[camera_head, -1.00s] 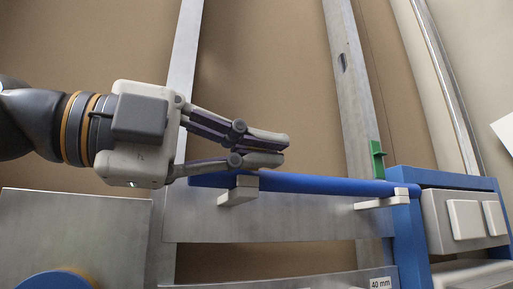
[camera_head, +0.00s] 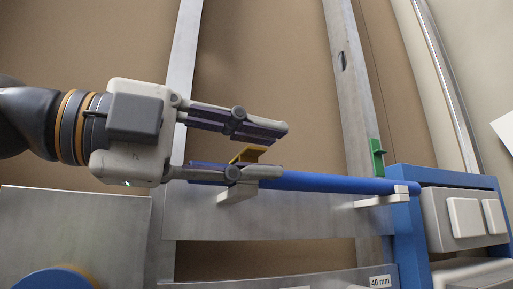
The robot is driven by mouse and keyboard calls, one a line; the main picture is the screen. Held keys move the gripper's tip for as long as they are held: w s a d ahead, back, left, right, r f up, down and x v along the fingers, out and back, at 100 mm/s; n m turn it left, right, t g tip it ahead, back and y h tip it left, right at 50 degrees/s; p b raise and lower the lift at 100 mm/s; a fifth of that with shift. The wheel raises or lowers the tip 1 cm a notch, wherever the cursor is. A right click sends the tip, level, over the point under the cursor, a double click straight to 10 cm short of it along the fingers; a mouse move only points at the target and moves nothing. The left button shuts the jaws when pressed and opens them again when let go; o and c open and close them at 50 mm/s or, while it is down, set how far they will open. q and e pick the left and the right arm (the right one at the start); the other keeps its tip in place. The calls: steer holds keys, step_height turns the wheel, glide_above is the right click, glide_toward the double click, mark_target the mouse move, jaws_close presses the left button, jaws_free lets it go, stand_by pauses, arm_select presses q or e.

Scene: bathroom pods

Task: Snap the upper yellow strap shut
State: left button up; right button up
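The yellow strap (camera_head: 248,154) shows between the two fingers of my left gripper (camera_head: 282,150). It stands tilted above the blue pipe (camera_head: 330,184), and the lower finger hides its lower end. I cannot tell whether it is latched. The pipe lies nearly level on a white bracket (camera_head: 238,194) below the yellow strap and on a second white bracket (camera_head: 380,202) at its right end. My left gripper is open, its lower finger in front of the pipe and its upper finger above the strap. My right gripper is not in view.
A green clip (camera_head: 377,160) stands upright above the pipe near its right end. A blue frame (camera_head: 408,235) with a metal box (camera_head: 455,222) stands at the right. Metal uprights (camera_head: 350,90) run behind. The space above the pipe between strap and green clip is clear.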

arm_select(q)
steer(key=v, duration=1.2)
